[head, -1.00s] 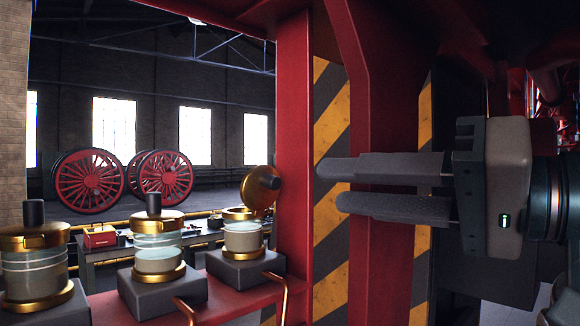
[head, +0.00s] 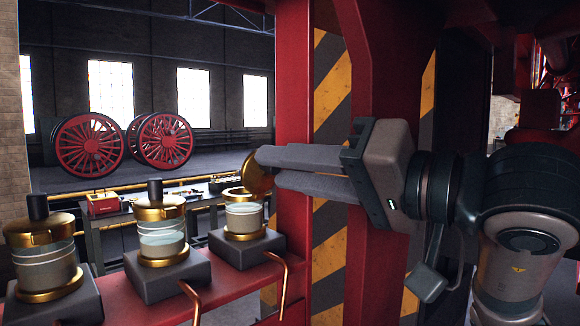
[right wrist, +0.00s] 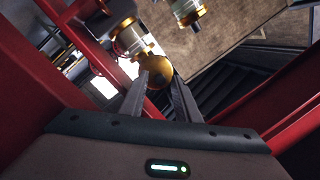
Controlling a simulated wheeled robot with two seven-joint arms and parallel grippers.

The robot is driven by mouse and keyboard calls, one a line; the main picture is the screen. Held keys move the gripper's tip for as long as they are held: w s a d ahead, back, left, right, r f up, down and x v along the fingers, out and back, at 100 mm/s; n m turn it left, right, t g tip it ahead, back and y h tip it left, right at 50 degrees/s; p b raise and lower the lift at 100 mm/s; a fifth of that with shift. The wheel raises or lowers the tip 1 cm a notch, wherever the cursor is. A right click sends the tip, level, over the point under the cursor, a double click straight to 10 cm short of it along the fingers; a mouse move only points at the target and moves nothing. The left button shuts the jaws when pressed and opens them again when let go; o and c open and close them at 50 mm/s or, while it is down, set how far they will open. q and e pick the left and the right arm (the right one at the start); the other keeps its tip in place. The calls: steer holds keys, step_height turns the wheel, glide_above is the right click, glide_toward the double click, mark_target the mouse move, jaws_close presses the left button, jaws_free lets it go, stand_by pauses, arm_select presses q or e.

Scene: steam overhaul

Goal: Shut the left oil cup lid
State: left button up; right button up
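Three glass oil cups with brass fittings stand in a row in the head view. The left cup (head: 47,265) and the middle cup (head: 162,240) have their brass lids down, with black knobs on top. The right-hand cup (head: 243,216) is uncovered, and its brass lid (head: 256,184) stands raised on its right side. My right gripper (head: 267,168) is open, with its fingertips at this raised lid. In the right wrist view the lid (right wrist: 157,66) and its dark knob show between the fingertips, with gaps at the sides. Contact cannot be told. My left gripper is not in view.
The cups stand on grey blocks on a red ledge (head: 215,290) with copper pipes. A red post (head: 293,240) rises close beside the raised lid. A workbench (head: 100,235) with a red box and red wheels stand behind.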

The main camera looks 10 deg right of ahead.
jaws_close()
steer(key=shift+r, duration=0.2)
steer(key=g+h+p, duration=0.1)
steer(key=w+a+r+g+h+p, duration=0.1)
steer(key=w+r+g+h+p, duration=0.1)
steer(key=g+h, duration=0.1)
steer(key=shift+a+r+m, duration=0.2)
steer(key=shift+a+m, duration=0.05)
steer(key=shift+m, duration=0.15)
steer(key=shift+w+a+g+h+p, duration=0.25)
steer(key=shift+w+g+h+p, duration=0.15)
steer(key=shift+g+p, duration=0.15)
steer(key=shift+f, duration=0.1)
steer(key=shift+o, duration=1.3)
jaws_free()
